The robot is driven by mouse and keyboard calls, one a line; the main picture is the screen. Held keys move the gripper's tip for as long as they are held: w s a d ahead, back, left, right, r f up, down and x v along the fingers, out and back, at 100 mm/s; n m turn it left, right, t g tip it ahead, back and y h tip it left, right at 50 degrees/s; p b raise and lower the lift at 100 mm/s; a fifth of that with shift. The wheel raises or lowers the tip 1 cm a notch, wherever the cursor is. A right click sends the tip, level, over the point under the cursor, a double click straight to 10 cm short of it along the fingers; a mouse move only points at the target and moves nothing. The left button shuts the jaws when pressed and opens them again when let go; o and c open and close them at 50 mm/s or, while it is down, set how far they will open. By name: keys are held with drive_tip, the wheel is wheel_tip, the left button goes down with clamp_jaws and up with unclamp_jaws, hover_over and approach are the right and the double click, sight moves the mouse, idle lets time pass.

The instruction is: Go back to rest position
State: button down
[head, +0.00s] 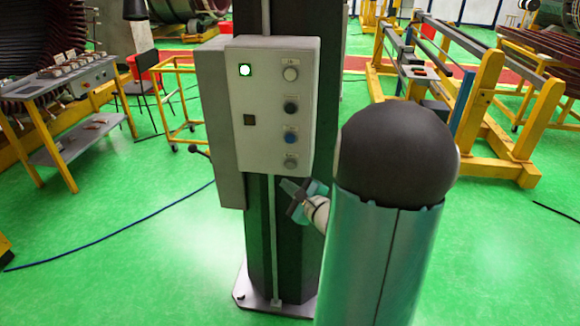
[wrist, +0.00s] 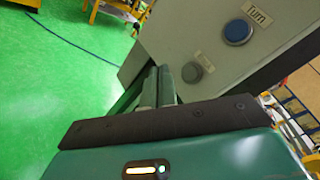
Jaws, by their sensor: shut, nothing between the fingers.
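My gripper (head: 286,186) is in the head view, just below the grey control box (head: 268,148) on a dark column (head: 262,240). It is shut and empty, with its tip close under the box's lower right edge. I cannot tell whether it touches the box or column. Much of my arm hides behind its own large teal link in front. In the wrist view my shut fingers (wrist: 157,86) point towards the box (wrist: 190,30). A blue button (wrist: 238,31) with a label like "Turn" and a grey button (wrist: 192,72) show there, both clear of the fingers.
The box has a lit lamp (head: 245,70) and several buttons. A yellow-legged workbench (head: 70,125) stands at left and yellow frames (head: 490,90) at right. A dark cable (head: 120,243) lies on the green floor. Open floor lies left of the column.

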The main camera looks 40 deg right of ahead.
idle(0.4)
drive_tip(key=a+r+n+g+y, duration=0.2)
drive_tip(key=a+n+g+y, duration=0.4)
drive_tip(key=a, duration=0.7)
drive_tip(key=a+r+n+g+y, duration=0.15)
drive_tip(key=a+n+y, duration=0.25)
drive_tip(key=a+n, duration=0.6)
drive_tip(key=s+a+r+n+g+h, duration=0.2)
drive_tip(key=s+a+n+h, duration=0.1)
drive_tip(key=s, duration=0.4)
drive_tip(key=s+a+r+n+g+h, duration=0.2)
drive_tip(key=s+a+r+n+h, duration=0.1)
drive_tip(key=s+n, duration=0.4)
drive_tip(key=shift+s+a+n+h, duration=0.2)
drive_tip(key=shift+a+n+h, duration=0.4)
drive_tip(key=shift+n+h, duration=0.3)
drive_tip(key=shift+d, duration=0.1)
